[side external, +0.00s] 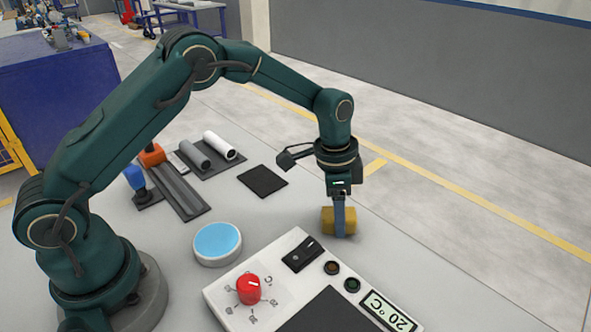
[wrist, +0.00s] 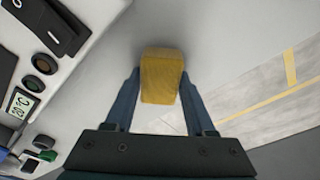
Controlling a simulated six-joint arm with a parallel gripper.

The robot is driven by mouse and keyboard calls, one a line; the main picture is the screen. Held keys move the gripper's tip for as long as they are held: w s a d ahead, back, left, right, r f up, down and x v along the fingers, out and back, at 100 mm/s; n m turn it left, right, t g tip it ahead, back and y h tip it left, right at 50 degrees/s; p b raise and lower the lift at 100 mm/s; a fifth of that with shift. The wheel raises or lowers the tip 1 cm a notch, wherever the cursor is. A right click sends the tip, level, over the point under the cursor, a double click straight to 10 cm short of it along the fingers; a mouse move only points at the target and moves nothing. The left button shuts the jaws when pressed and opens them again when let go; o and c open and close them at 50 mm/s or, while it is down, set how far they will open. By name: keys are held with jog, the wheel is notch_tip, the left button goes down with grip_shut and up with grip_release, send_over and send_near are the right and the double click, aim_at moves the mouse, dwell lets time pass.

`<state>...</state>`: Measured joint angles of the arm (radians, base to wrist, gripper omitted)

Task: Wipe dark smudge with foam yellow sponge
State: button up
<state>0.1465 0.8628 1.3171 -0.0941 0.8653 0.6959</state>
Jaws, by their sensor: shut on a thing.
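The yellow sponge (side external: 349,221) is a block between the fingers of my gripper (side external: 339,222), low over the grey table behind the control panel. In the wrist view the sponge (wrist: 161,84) sits between the two blue fingers of my gripper (wrist: 160,80), one finger on each side. My gripper is shut on it and points down. Whether the sponge touches the table I cannot tell. I make out no clear dark smudge on the bare table in either view; the sponge and gripper hide part of the surface.
A control panel (side external: 225,291) with a red knob (side external: 249,289) stands close in front of the sponge. A blue-topped round disc (side external: 217,241), a black square pad (side external: 262,181) and grey trays with pipes (side external: 220,146) lie to the left. The table's right edge is near.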

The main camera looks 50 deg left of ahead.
aim_at(365, 246)
jog(key=shift+d, duration=3.05)
notch_tip(365, 246, up, 8)
